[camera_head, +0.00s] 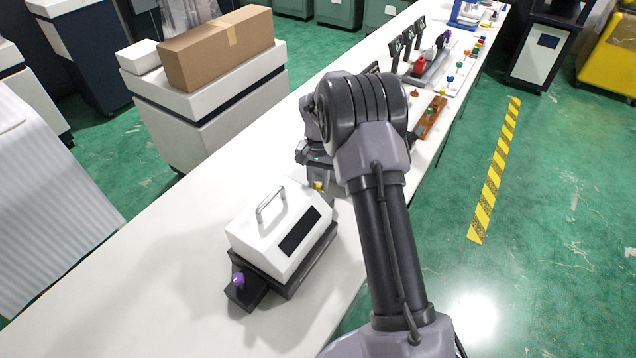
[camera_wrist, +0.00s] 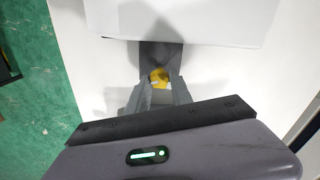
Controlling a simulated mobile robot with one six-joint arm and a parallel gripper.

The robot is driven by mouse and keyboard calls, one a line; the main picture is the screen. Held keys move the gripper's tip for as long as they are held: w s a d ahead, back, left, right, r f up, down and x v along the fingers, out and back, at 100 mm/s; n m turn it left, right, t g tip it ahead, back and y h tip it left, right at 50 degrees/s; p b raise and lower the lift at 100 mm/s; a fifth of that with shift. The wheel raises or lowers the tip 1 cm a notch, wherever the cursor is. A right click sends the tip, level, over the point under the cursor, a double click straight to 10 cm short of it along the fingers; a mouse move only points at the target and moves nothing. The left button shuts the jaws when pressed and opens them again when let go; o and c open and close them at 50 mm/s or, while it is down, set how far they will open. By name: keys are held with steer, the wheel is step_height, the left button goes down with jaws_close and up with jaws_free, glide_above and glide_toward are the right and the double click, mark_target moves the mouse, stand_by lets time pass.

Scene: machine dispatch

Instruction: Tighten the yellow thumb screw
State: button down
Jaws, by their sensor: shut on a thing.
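The yellow thumb screw (camera_wrist: 159,76) sits between the fingertips of my gripper (camera_wrist: 160,86) in the wrist view. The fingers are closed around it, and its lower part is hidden. In the head view the yellow thumb screw (camera_head: 318,186) shows as a small yellow spot at the far end of a white box. The white box (camera_head: 275,235) has a handle and a dark grille, and rests on a black base (camera_head: 297,284). A purple thumb screw (camera_head: 239,280) stands on the base's near end.
The long white table (camera_head: 180,275) is bare left of the box. A cardboard carton (camera_head: 215,48) lies on a white cabinet behind. Farther along the table stand an orange-brown block (camera_head: 430,118) and several small coloured parts. A yellow-striped floor line (camera_head: 495,170) runs at right.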

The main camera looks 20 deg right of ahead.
steer(key=m+b, duration=0.2)
steer(key=m, duration=0.5)
steer(key=m+b, duration=0.1)
steer(key=m, duration=0.3)
steer(key=m+b, duration=0.1)
steer(key=m, duration=0.2)
steer(key=shift+s+m, duration=0.1)
steer(key=shift+m, duration=0.2)
steer(key=m+b, duration=0.2)
steer(key=m, duration=0.2)
steer(key=shift+m+b, duration=0.7)
steer(key=shift+m, duration=1.4)
steer(key=shift+r+m, duration=0.1)
steer(key=shift+m, duration=0.2)
steer(key=c, duration=1.1)
jaws_free()
steer(key=shift+s, duration=0.1)
steer(key=shift+c, duration=0.2)
